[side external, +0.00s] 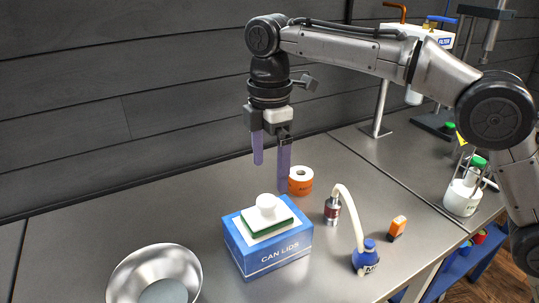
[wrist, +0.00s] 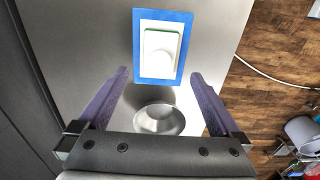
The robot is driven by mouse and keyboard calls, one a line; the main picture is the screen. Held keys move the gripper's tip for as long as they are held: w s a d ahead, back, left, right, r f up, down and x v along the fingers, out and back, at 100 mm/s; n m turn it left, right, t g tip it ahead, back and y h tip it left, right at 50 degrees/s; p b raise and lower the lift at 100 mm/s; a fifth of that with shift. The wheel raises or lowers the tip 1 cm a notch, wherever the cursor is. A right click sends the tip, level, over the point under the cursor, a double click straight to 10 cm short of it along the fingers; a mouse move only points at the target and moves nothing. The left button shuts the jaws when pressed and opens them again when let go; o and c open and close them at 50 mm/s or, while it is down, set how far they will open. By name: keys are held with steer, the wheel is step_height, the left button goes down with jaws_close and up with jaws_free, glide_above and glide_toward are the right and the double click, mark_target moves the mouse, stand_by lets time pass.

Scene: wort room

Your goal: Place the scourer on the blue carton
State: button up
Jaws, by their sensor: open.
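The scourer (side external: 266,218), a green pad with a white back and a round white knob, lies flat on top of the blue carton (side external: 275,257), which is marked CAN LIDS. In the wrist view the scourer (wrist: 160,46) sits inside the blue border of the carton (wrist: 138,42). My gripper (side external: 271,176) is open and empty, its purple fingers pointing down. It hangs above the carton, apart from the scourer. In the wrist view my gripper (wrist: 160,73) has its fingers spread wide, with nothing between them.
A metal bowl (side external: 118,275) stands left of the carton; it also shows in the wrist view (wrist: 159,107).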

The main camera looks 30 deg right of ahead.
steer(key=shift+r, duration=0.9)
steer(key=s+d+r+m+t, duration=0.1)
steer(key=s+d+r+m, duration=0.1)
steer(key=s+d+m, duration=0.45)
steer(key=s+d+r+m+t, duration=0.1)
steer(key=s+d+r+m, duration=0.2)
steer(key=d, duration=0.6)
steer(key=s+d+f+m+t, duration=0.1)
steer(key=s+d+f+m, duration=0.3)
steer(key=s, duration=0.5)
steer(key=s+d+f+m+t, duration=0.2)
steer(key=s+d+f+m, duration=0.2)
steer(key=s, duration=0.6)
step_height(320, 180, down, 3)
steer(key=shift+d+f+t, duration=0.1)
steer(key=shift+d+t, duration=0.2)
steer(key=shift+d, duration=0.65)
